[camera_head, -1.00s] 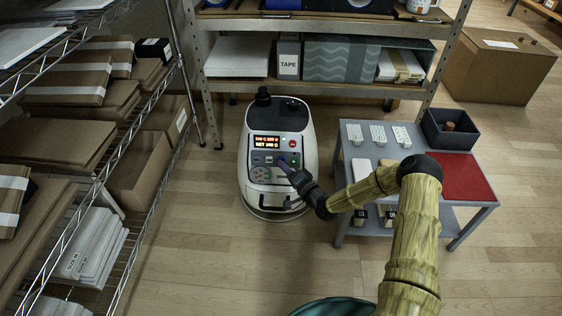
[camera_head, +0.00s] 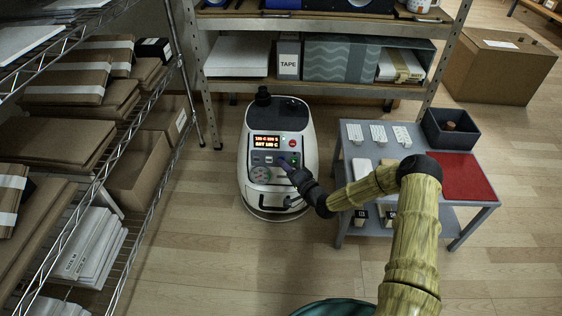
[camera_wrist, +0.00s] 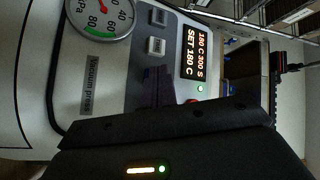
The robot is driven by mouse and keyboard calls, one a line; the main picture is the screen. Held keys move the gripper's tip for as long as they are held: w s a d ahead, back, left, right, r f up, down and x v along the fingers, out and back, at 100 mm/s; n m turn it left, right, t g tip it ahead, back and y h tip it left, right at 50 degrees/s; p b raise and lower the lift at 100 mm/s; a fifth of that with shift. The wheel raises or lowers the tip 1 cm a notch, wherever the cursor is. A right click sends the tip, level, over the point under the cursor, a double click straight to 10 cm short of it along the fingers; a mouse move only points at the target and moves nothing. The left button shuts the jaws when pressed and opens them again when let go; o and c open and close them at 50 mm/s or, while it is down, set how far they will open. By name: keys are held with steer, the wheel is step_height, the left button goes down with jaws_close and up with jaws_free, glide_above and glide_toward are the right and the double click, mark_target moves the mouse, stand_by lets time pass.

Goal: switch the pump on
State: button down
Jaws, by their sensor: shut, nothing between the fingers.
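The white vacuum press (camera_head: 247,190) stands on the floor with its dark control panel facing up. Its lit display (camera_head: 266,142) also shows in the wrist view (camera_wrist: 194,55), where it reads 180 C 300 S, SET 180 C. A round pressure gauge (camera_wrist: 100,12) and two grey buttons (camera_wrist: 157,17) sit on the panel. A small green light (camera_wrist: 200,88) glows beside the display. My gripper (camera_head: 285,163) is shut and empty, its dark fingertips (camera_wrist: 157,75) at the panel beside the buttons. The fingers hide part of the panel; I cannot tell whether they touch it.
A grey table (camera_head: 350,185) with white cards, a dark bin (camera_head: 430,135) and a red mat (camera_head: 465,178) stands to the right. Wire shelving (camera_head: 150,200) with cardboard packs is on the left. Metal shelves (camera_head: 320,85) stand behind the press.

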steer(key=shift+s+r+p, duration=0.25)
steer(key=shift+s+p, duration=0.45)
steer(key=shift+s, duration=0.2)
steer(key=shift+s+a+r+p, duration=0.1)
steer(key=shift+s+r+p, duration=0.15)
steer(key=shift+s+p, duration=0.55)
steer(key=shift+s+r+p, duration=0.2)
steer(key=shift+s+p, duration=0.25)
steer(key=shift+s, duration=0.7)
steer(key=shift+s+a+r+p, duration=0.1)
steer(key=shift+s+r+p, duration=0.15)
steer(key=shift+s+p, duration=0.55)
